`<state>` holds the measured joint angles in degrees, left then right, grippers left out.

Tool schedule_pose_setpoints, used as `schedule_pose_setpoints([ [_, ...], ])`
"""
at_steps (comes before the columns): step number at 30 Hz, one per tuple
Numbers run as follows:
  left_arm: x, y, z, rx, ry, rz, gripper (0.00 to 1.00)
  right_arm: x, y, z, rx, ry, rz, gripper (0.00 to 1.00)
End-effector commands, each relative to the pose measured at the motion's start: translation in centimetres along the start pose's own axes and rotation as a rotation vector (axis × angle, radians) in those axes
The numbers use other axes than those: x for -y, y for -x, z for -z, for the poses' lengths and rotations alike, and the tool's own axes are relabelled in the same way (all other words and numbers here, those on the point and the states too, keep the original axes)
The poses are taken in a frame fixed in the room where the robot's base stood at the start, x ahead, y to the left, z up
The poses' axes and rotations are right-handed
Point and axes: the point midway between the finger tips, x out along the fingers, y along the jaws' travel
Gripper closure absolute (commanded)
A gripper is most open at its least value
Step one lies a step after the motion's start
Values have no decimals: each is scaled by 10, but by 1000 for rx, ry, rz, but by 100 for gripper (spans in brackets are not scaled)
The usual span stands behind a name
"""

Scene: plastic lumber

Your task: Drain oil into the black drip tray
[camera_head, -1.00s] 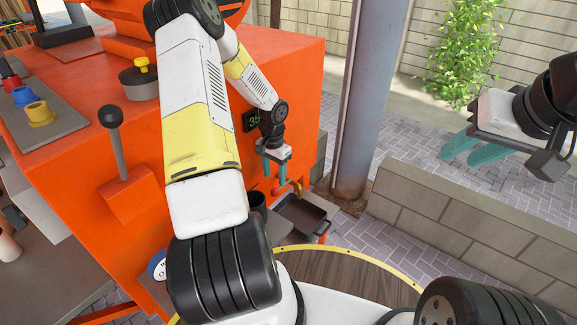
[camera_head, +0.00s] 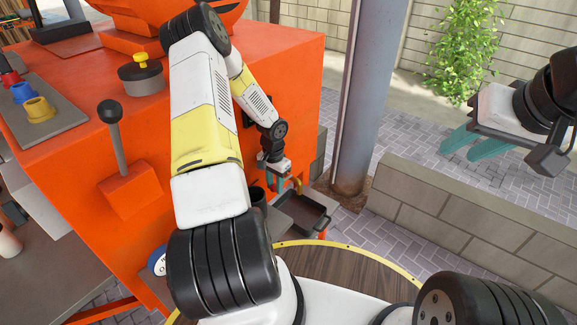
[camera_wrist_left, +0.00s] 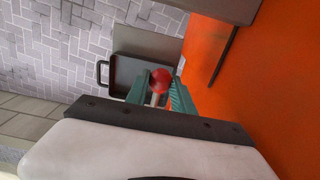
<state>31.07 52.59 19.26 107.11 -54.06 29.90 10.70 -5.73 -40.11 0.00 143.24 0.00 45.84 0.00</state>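The black drip tray (camera_head: 303,213) sits low beside the orange machine, on its right side, and looks empty. It also shows in the left wrist view (camera_wrist_left: 125,76). My left gripper (camera_head: 282,180) is above and just left of the tray, close to the machine wall. In the left wrist view its teal fingers stand apart, one on each side of a red ball knob (camera_wrist_left: 160,80) on a short pale stem. I cannot tell whether they touch it. No oil is seen flowing. My right gripper (camera_head: 470,143) is open and empty, far right.
The orange machine (camera_head: 75,190) fills the left side, with a black-knobbed lever (camera_head: 115,140). A grey post (camera_head: 365,100) and a low block wall (camera_head: 455,215) stand to the right.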

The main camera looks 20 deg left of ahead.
Motion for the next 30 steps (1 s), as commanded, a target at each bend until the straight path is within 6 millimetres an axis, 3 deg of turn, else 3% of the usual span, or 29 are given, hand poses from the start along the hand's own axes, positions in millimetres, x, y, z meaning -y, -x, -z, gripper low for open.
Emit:
schedule_pose_setpoints([
  [3, 0, 0, 0, 0, 0, 1, 100, 0, 0, 0, 0, 0, 0, 66],
  [30, 1, 1, 0, 0, 1, 1, 100, 0, 0, 0, 0, 0, 0, 66],
])
